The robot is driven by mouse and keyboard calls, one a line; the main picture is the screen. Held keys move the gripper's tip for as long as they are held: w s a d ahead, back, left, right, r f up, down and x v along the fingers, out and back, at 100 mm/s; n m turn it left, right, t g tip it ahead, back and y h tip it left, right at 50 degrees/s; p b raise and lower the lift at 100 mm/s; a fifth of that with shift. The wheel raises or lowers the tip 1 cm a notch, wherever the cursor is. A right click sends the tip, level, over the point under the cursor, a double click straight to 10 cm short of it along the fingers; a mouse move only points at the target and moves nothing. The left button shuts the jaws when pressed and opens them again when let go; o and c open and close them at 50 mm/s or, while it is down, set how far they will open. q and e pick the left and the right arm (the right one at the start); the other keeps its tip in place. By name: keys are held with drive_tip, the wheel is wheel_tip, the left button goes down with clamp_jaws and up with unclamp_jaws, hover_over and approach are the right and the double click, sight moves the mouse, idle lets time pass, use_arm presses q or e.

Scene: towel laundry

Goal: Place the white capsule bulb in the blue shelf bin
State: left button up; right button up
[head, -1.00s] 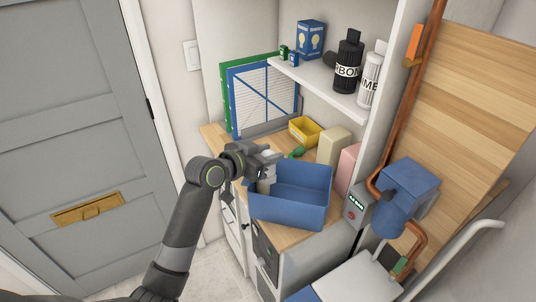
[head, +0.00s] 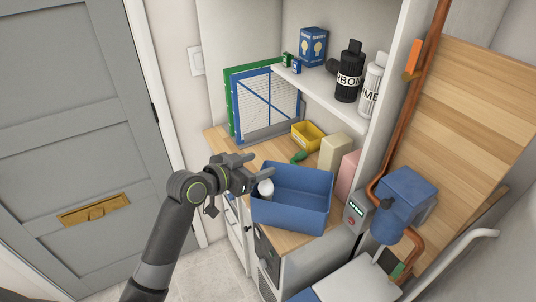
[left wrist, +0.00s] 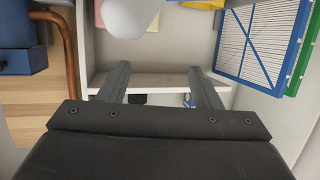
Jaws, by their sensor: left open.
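The blue bin (head: 290,212) stands on the wooden counter at the shelf unit. The white capsule bulb (head: 266,187) shows at the bin's left end, seemingly inside the rim; its lower part and what it rests on are hard to make out. A rounded white shape, likely the bulb, is cut off at the top of the left wrist view (left wrist: 130,15). My left gripper (head: 262,168) is open and empty, just above and left of the bulb. Its spread fingers show in the left wrist view (left wrist: 158,70), apart from the white shape. My right gripper is not in view.
A yellow bin (head: 307,135), a green item (head: 299,157), a cream box (head: 334,152) and a pink box (head: 348,174) stand behind the blue bin. Framed filters (head: 268,105) lean at the back left. The upper shelf (head: 325,98) holds bottles and a bulb box (head: 313,46).

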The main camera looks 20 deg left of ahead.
use_arm(q)
drive_tip(key=p+v, duration=0.2)
drive_tip(key=v, duration=0.4)
drive_tip(key=shift+s, duration=0.25)
drive_tip(key=shift+a+r, duration=0.1)
drive_tip(key=shift+a, duration=0.05)
drive_tip(key=a+f+n+g+y, duration=0.1)
drive_tip(key=a+f+n+y, duration=0.15)
drive_tip(key=f, duration=0.55)
drive_tip(key=a+f+n+y, duration=0.1)
drive_tip(key=a+f, duration=0.3)
drive_tip(key=f, duration=0.4)
drive_tip(key=s+a+f+n+g+y, duration=0.1)
drive_tip(key=s+a+f+g, duration=0.15)
drive_tip(key=f, duration=0.65)
drive_tip(key=s+a+f+n+g+y, duration=0.15)
drive_tip(key=s+f, duration=0.25)
drive_tip(key=f, duration=0.4)
drive_tip(key=s+a+f+g+y, duration=0.2)
drive_tip(key=s+f, duration=1.2)
drive_tip(key=s+d+f+g, duration=0.1)
drive_tip(key=s+f, duration=0.3)
drive_tip(key=s, duration=0.8)
drive_tip(key=s+d+f+g, duration=0.2)
drive_tip(key=s+f, duration=0.3)
drive_tip(key=s, duration=0.6)
drive_tip(key=shift+s+f+n+g, duration=0.3)
drive_tip(key=shift+s+g, duration=0.05)
drive_tip(key=shift+g, duration=0.35)
drive_tip(key=shift+s, duration=0.15)
